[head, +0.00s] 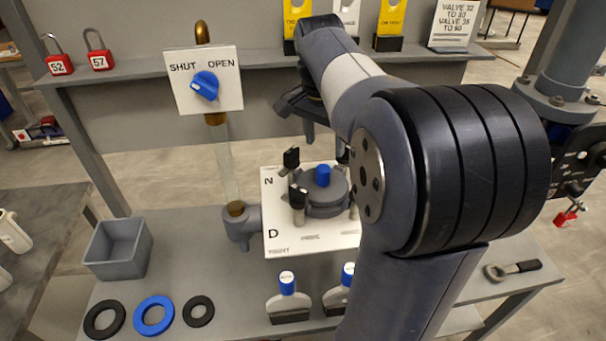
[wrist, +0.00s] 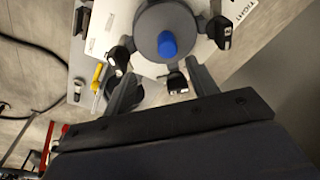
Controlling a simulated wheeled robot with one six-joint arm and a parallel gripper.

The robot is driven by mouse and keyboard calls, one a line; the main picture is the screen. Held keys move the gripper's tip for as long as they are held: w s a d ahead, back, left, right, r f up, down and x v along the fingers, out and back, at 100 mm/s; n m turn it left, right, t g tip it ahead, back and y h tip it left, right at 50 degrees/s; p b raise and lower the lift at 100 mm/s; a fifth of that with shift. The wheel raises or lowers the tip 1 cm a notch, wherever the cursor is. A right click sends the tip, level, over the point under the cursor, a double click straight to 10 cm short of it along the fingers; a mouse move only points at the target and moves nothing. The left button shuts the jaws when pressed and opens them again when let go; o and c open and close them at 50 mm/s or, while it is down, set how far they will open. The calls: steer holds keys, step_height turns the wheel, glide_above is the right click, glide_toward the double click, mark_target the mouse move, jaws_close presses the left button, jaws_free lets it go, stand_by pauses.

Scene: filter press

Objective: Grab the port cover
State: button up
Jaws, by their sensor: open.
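The port cover (head: 325,196) is a round grey disc with a blue knob (head: 323,175) on top, sitting on a white panel on the bench. Black-handled clamps (head: 298,194) stand around its rim. In the wrist view the cover (wrist: 187,28) is at the top middle, with its blue knob (wrist: 167,44) facing the camera. My gripper (wrist: 162,70) is open and empty, its two fingers pointing toward the cover, apart from the knob. One clamp handle (wrist: 176,82) shows between the fingers. In the head view my arm hides the cover's right side.
A SHUT/OPEN valve plate (head: 204,80) and a clear vertical pipe stand left of the cover. A grey bin (head: 118,250), several rings, blue-topped items (head: 288,295) and a wrench (head: 512,270) lie on the bench. A shelf with tags and red padlocks (head: 99,55) runs behind.

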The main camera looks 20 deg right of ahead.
mark_target(323, 167)
steer(key=f, duration=0.3)
steer(key=w+d+f, duration=0.1)
steer(key=f, duration=0.1)
steer(key=shift+f, duration=0.35)
steer(key=shift+w+d+f+p, duration=0.1)
steer(key=shift+w+f+p, duration=0.1)
steer(key=shift+f, duration=0.65)
steer(key=shift+w+d+f+p, duration=0.1)
steer(key=shift+w+f+p, duration=0.05)
steer(key=shift+f, duration=0.7)
steer(key=shift+w+f+p, duration=0.2)
steer(key=shift+f, duration=0.65)
steer(key=shift+r, duration=0.1)
jaws_close()
